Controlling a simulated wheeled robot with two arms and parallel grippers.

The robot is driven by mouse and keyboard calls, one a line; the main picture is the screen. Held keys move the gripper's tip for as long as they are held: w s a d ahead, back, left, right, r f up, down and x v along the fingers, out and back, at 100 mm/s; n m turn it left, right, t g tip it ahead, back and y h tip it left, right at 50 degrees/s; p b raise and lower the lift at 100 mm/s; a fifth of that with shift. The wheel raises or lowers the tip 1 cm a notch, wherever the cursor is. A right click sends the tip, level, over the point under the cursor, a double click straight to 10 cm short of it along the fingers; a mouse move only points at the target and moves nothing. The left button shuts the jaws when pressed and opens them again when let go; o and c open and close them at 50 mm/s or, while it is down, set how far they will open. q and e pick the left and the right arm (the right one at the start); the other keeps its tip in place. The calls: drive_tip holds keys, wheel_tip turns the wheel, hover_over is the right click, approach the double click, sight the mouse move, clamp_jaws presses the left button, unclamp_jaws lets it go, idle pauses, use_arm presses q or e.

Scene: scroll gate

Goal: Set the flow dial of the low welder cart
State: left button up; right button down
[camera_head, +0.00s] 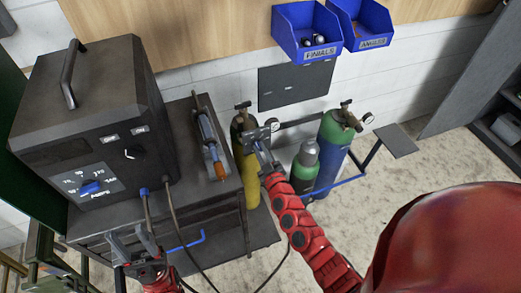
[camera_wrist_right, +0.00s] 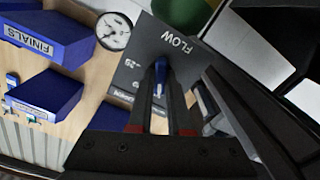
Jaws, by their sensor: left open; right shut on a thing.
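The welder cart (camera_head: 215,210) stands at left, with a black welder box on top that has a blue AMPS dial (camera_head: 92,187). The grey FLOW plate (camera_wrist_right: 185,48) fills the middle of the right wrist view, with printed marks partly hidden by my fingers. The blue flow dial (camera_wrist_right: 160,70) sits on it, between my right fingertips. My right gripper (camera_wrist_right: 160,78) is shut on this dial; in the head view it (camera_head: 258,146) is beside the yellow cylinder's top. My left gripper (camera_head: 131,240) is open and empty in front of the cart, below the welder box.
A yellow cylinder (camera_head: 248,180) and green-topped cylinders (camera_head: 334,140) stand right of the cart. A round gauge (camera_wrist_right: 114,32) is close to the FLOW plate. Blue FINIALS (camera_head: 306,32) and ANGLES (camera_head: 361,22) bins hang on the wall. Dark cables hang before the cart.

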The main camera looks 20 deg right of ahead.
drive_tip(key=shift+d+f+m+b, duration=0.15)
drive_tip(key=shift+m+b, duration=0.35)
drive_tip(key=shift+m, duration=0.3)
drive_tip(key=m+b, duration=0.2)
drive_tip(key=m, duration=0.1)
drive_tip(key=shift+f, duration=0.1)
drive_tip(key=m+b, duration=0.2)
drive_tip(key=m, duration=0.2)
drive_tip(key=shift+b, duration=0.4)
drive_tip(key=shift+r+m+b, duration=0.2)
drive_tip(key=shift+m+b, duration=0.2)
drive_tip(key=shift+m, duration=0.1)
drive_tip(key=c, duration=0.8)
unclamp_jaws()
drive_tip(key=shift+c, duration=0.2)
